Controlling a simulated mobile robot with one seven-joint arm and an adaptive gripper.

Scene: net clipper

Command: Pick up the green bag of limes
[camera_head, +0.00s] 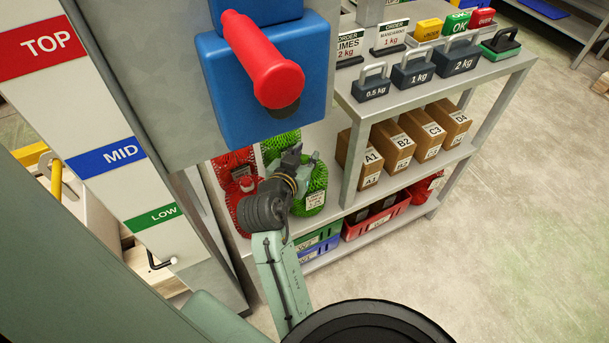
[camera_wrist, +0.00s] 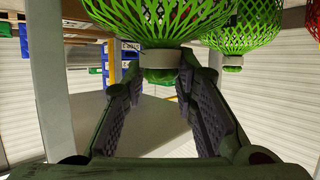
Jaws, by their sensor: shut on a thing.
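A green net bag of limes (camera_head: 311,194) with a white label sits beside my gripper (camera_head: 298,164) on the shelving unit in the head view. In the wrist view its green net (camera_wrist: 160,18) fills the top, with a pale collar and a green tuft at its neck. My gripper (camera_wrist: 160,76) is shut on that neck, one finger on each side. A second green net bag (camera_wrist: 240,28) is close by in the wrist view; it also shows behind my gripper in the head view (camera_head: 279,146). My wrist hides part of the bags in the head view.
Red net bags (camera_head: 232,165) stand left of the green ones. Cardboard boxes (camera_head: 393,146) line the shelf to the right. Weights (camera_head: 412,72) and order signs stand on top. A blue panel with a red handle (camera_head: 263,60) rises at the left.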

